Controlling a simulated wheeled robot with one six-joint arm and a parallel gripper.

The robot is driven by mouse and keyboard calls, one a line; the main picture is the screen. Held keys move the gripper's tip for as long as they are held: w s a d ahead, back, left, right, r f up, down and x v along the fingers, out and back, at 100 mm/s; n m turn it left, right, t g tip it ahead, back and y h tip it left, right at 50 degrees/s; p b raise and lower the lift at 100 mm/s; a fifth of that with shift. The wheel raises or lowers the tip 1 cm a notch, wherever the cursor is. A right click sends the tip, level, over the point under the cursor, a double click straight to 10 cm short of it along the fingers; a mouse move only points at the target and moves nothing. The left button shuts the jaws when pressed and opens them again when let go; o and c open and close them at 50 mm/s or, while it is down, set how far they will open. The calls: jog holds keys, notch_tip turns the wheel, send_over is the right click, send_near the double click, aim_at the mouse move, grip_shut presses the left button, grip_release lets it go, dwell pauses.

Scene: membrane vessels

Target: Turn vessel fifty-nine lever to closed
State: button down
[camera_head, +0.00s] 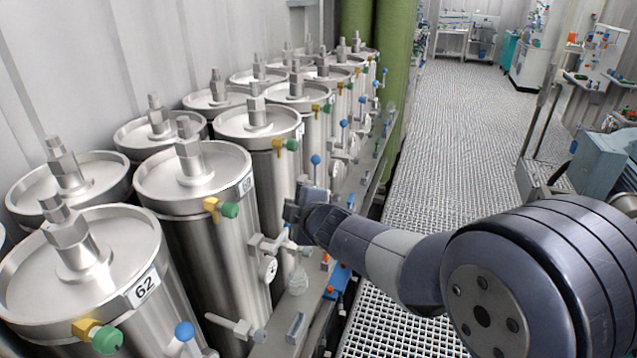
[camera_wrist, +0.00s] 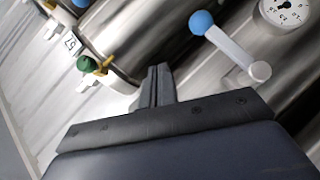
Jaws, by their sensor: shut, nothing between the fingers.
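No label clearly reads 59. The nearest steel vessel (camera_head: 88,255) is labelled 62. The label on the vessel behind it (camera_head: 246,183) is too small to read surely. My gripper (camera_head: 301,203) is shut and empty beside the row, near a lever with a blue ball (camera_head: 315,160). In the wrist view my shut fingers (camera_wrist: 158,82) point toward the steel vessels, apart from a grey lever with a blue ball (camera_wrist: 201,22). That lever slants down right to its pivot. A small label (camera_wrist: 72,43), perhaps 57, shows at the left.
Green knobs on yellow fittings (camera_head: 229,210) stick out from the vessel tops. Gauges (camera_head: 268,268) and valve stubs line a ledge below. Green pipes (camera_head: 392,80) stand at the back. A grated walkway (camera_head: 465,130) is open on the right, with a railing and machine beyond.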

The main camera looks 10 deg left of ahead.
jog(key=s+d+r+p, duration=0.1)
jog(key=d+r+p, duration=0.2)
jog(key=d+r, duration=0.3)
jog(key=shift+d+r, duration=0.15)
jog(key=shift+d, duration=0.15)
jog(key=shift+a, duration=0.1)
jog(key=b, duration=0.5)
send_over(282, 237)
jog(key=w+d, duration=0.2)
notch_tip(282, 237, down, 7)
jog(key=shift+a+f+b, duration=0.15)
jog(key=shift+f+b, duration=0.95)
jog(key=shift+f, duration=1.05)
